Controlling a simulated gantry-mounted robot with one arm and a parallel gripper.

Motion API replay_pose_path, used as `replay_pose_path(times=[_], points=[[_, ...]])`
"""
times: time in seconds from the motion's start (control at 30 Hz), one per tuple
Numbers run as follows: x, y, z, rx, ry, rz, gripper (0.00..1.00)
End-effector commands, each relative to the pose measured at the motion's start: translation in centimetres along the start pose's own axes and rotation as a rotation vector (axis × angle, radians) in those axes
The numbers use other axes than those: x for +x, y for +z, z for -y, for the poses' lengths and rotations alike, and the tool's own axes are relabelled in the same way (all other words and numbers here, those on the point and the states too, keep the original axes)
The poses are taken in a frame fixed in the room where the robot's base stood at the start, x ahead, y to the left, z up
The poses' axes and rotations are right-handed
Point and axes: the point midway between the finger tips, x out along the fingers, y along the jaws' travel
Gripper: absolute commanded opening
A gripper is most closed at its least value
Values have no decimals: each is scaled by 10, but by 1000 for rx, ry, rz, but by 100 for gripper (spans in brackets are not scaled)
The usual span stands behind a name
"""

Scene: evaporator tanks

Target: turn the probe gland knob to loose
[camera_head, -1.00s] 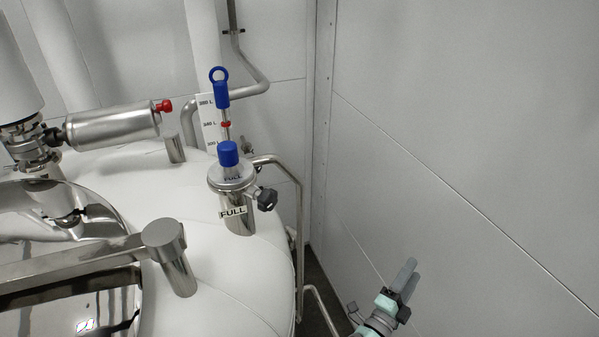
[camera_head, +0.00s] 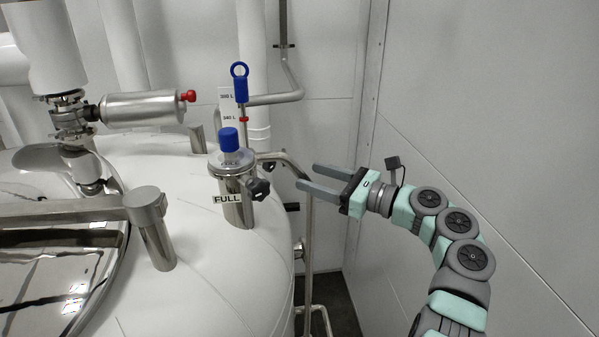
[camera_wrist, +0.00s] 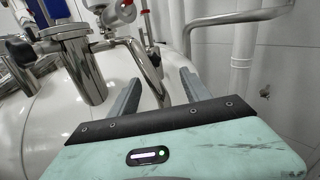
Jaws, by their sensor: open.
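A steel fitting (camera_head: 237,205) labelled FULL stands upright on the white tank. A blue cap (camera_head: 229,140) is on its top, and a dark lobed knob (camera_head: 260,189) sticks out of its right side. I cannot tell from the frames which of the two is the gland knob. A probe rod with a blue ring handle (camera_head: 241,88) rises just behind. My gripper (camera_head: 307,177) is open and empty, to the right of the dark knob and apart from it, fingers pointing left. The wrist view shows my two fingers (camera_wrist: 160,78) apart, with a steel fitting to their left.
A bent steel pipe (camera_head: 307,225) runs down beside the tank, close to my fingertips. A steel post (camera_head: 151,230) and a shiny hatch (camera_head: 50,270) are at the left. A cylinder with a red knob (camera_head: 188,96) is behind. A white wall (camera_head: 490,100) is at the right.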

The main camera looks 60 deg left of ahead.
Motion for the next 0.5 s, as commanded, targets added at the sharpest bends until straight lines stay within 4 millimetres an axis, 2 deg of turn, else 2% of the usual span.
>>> replay_pose_path(times=[0.1, 0.23, 0.5], points=[[8, 8, -13, 16, 49, 3, 56], [24, 10, -14, 16, 50, 4, 56], [75, 9, -15, 16, 47, 4, 56]])
